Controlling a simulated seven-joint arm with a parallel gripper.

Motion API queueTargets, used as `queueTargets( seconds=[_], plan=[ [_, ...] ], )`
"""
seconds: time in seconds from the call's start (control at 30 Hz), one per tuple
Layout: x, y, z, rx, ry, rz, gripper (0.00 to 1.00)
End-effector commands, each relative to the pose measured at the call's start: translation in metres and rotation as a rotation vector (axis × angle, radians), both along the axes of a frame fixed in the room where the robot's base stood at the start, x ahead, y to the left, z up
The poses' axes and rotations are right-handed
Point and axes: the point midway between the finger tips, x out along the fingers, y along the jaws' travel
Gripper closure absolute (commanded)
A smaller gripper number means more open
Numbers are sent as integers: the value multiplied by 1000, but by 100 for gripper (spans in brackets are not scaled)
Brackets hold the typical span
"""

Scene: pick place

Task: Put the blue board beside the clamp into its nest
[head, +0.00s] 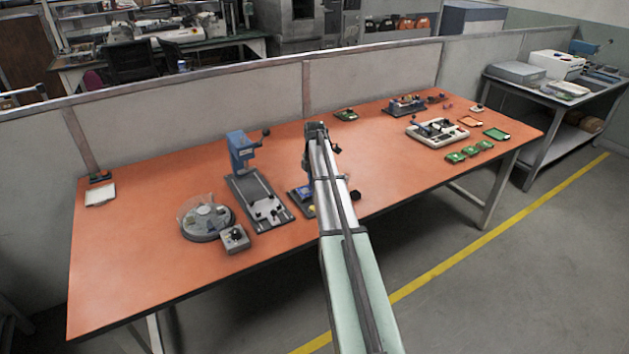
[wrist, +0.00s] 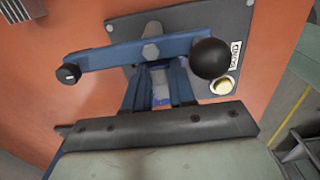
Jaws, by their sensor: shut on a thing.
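In the wrist view my gripper (wrist: 161,68) is shut, its two fingers close together over the clamp's dark plate. A small strip of bright blue shows between them; it looks like the blue board (wrist: 160,93), mostly hidden. The clamp (wrist: 115,55) is a blue bar with a bolt, a black ball knob at its right end and a small dark knob at its left. It lies just beyond my fingertips; I cannot tell whether they touch. In the head view the clamp fixture (head: 297,194) is partly behind my arm, and my fingertips are hidden. I cannot make out the nest.
The fixture plate has a labelled pale button (wrist: 222,86). On the orange table (head: 130,260), a blue press (head: 240,150) and a round clear-covered dish (head: 205,218) stand left. A pale fixture (head: 437,132) and several green boards (head: 470,152) lie right. A partition runs behind.

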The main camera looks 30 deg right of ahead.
Motion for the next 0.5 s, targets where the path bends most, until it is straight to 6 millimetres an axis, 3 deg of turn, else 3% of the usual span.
queueTargets(
  seconds=[0.37,0.4,0.5],
  plan=[
    [0,0,-1,0,0,0,97],
    [0,0,-1,0,0,0,74],
    [0,0,-1,0,0,0,64]
  ],
)
